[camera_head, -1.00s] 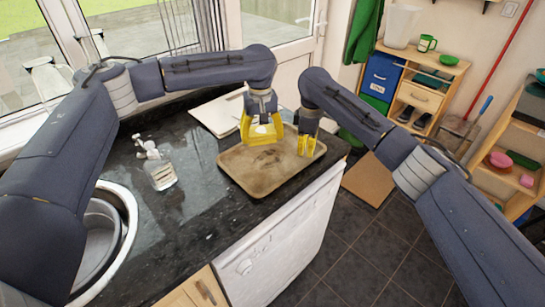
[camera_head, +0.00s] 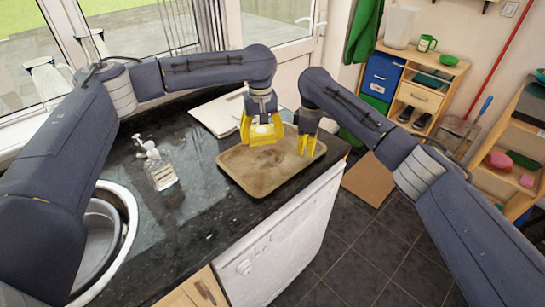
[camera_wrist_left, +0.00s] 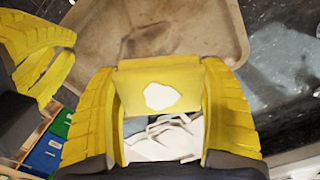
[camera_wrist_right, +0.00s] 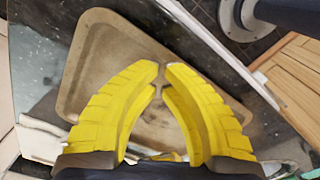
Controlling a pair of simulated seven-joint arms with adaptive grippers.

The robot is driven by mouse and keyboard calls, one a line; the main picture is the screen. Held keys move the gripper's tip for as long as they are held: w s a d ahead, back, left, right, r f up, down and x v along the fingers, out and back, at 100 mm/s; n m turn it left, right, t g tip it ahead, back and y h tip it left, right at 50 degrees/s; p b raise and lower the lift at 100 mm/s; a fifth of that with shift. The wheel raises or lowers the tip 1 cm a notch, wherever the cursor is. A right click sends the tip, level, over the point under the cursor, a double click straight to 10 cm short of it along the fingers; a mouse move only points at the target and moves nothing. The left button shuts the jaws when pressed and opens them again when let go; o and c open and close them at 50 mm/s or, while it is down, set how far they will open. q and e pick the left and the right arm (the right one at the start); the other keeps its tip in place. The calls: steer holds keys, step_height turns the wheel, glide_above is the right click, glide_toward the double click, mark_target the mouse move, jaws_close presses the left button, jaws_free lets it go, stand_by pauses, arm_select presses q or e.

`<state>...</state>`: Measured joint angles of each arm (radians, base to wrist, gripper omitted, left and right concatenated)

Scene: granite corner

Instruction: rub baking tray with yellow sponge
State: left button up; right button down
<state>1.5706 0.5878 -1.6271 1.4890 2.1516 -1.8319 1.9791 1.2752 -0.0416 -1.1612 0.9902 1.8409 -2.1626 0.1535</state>
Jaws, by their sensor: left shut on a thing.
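The worn brown baking tray (camera_head: 245,177) lies on the dark counter near its front edge, with a dark stain near its middle. It also shows in the left wrist view (camera_wrist_left: 205,35) and the right wrist view (camera_wrist_right: 95,65). My left gripper (camera_head: 262,140) is shut on the yellow sponge (camera_wrist_left: 135,85), which has a white patch on its face. The sponge is at the tray's back edge; I cannot tell whether it touches the tray. My right gripper (camera_wrist_right: 161,72) is shut and empty, its fingertips close together over the tray's right part.
A clear pump bottle (camera_head: 162,174) stands left of the tray, near the round sink (camera_head: 130,215). A white board or papers (camera_head: 213,113) lie behind the tray. A wooden shelf (camera_head: 425,92) stands beyond the counter's right end.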

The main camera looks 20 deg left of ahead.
steer(key=shift+f, duration=1.5)
stand_by(0.5)
steer(key=shift+r, duration=3)
